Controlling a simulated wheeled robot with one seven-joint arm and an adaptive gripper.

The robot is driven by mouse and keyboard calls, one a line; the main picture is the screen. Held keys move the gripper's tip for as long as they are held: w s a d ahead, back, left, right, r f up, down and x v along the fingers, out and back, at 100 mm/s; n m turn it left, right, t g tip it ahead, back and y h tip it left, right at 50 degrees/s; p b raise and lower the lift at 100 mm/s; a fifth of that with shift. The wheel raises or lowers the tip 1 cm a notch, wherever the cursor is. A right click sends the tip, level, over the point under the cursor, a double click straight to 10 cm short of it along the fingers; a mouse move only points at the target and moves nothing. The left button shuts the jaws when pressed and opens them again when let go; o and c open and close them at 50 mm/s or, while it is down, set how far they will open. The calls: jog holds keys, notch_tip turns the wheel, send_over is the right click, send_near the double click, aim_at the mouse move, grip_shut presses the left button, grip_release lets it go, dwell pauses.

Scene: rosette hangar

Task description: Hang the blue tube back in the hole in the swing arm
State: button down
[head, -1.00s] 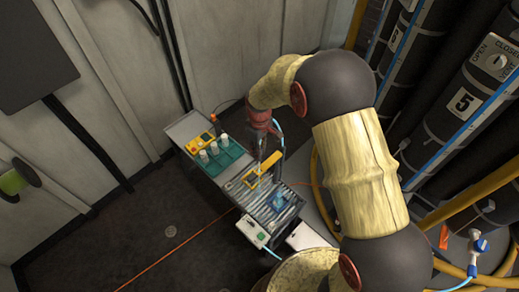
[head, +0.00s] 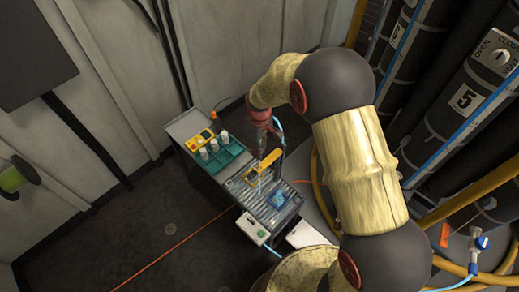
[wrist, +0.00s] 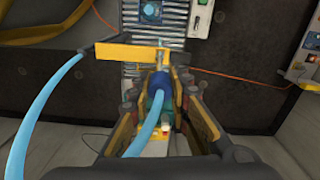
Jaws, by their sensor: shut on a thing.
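My gripper (wrist: 165,95) is shut on the blue tube, around its dark blue collar (wrist: 157,82). The light-blue hose (wrist: 145,125) runs back from the collar between my fingers. The tube's thin metal tip (wrist: 160,57) points away from me. The yellow swing arm (wrist: 120,52) lies across the tip's line in the wrist view; I cannot tell whether the tip is in its hole, which is hidden. In the head view my gripper (head: 262,148) is low over the cart, close to the swing arm (head: 268,164), and covers part of it.
The cart has a ribbed top (head: 240,182), a teal tray (head: 218,158) with white bottles, and a blue square item (head: 281,198). A white box (head: 253,228) hangs at its front. A light-blue hose (wrist: 45,100) curves at left in the wrist view. Dark cylinders stand at right.

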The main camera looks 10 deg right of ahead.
jog(key=shift+f, duration=0.1)
jog(key=shift+f+b, duration=0.65)
jog(key=shift+f, duration=0.35)
jog(key=shift+f+b, duration=1.35)
jog(key=shift+f, duration=1)
jog(key=shift+f+b, duration=1.25)
jog(key=shift+f, duration=0.8)
jog(key=c, duration=1.6)
grip_release()
jog(key=shift+s+f, duration=0.1)
jog(key=shift+f, duration=0.05)
jog(key=shift+c, duration=0.2)
jog(key=shift+o, duration=0.3)
